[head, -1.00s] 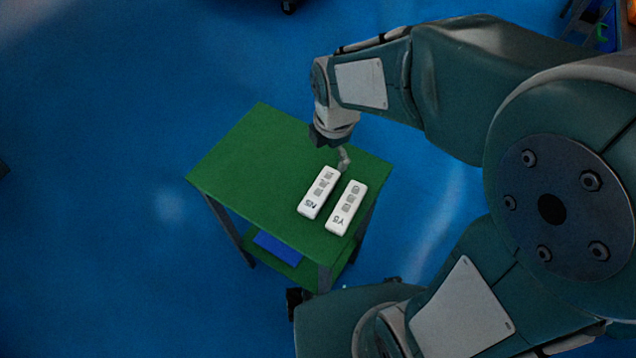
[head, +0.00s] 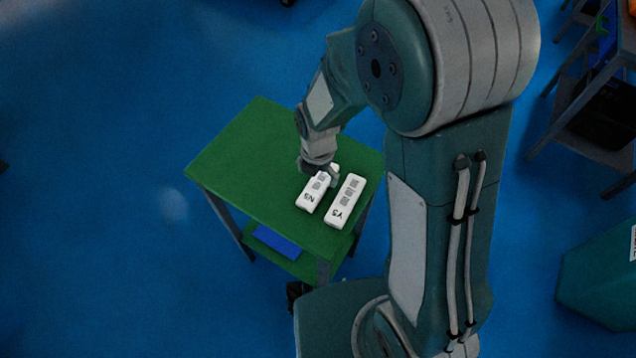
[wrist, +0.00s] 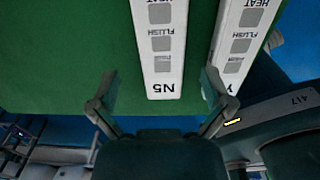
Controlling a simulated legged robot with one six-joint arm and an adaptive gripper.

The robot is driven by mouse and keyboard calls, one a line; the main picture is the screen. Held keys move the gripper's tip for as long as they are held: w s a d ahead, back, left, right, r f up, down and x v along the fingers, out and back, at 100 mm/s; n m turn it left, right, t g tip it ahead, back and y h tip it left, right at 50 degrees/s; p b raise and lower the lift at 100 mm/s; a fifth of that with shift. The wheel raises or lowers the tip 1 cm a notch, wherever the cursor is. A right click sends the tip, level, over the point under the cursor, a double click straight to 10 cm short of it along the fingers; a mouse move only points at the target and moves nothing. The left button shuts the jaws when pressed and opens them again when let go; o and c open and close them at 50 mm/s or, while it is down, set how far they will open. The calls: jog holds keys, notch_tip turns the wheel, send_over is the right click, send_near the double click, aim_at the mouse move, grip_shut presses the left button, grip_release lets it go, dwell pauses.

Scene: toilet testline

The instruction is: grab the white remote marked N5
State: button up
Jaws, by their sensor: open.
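The white remote marked N5 (head: 309,196) lies flat on the green table top (head: 250,150). In the head view my gripper (head: 326,176) is over its far end and hides part of it. In the wrist view the N5 remote (wrist: 162,68) shows its label, grey buttons and the words FLUSH and HEAT. My gripper (wrist: 157,92) is open, with one finger on each side of the N5 remote's line and nothing held. The right finger overlaps the label end of the remote marked Y5 (wrist: 237,45). Whether the fingers touch either remote cannot be told.
The Y5 remote (head: 345,203) lies close beside N5 on the right, with a narrow green gap between. The table's left part is clear. A blue item (head: 276,242) is on its lower shelf.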

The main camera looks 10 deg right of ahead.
aim_at(318, 183)
jog(key=shift+f, duration=1.5)
jog(key=c, duration=1.2)
jog(key=shift+r, duration=0.2)
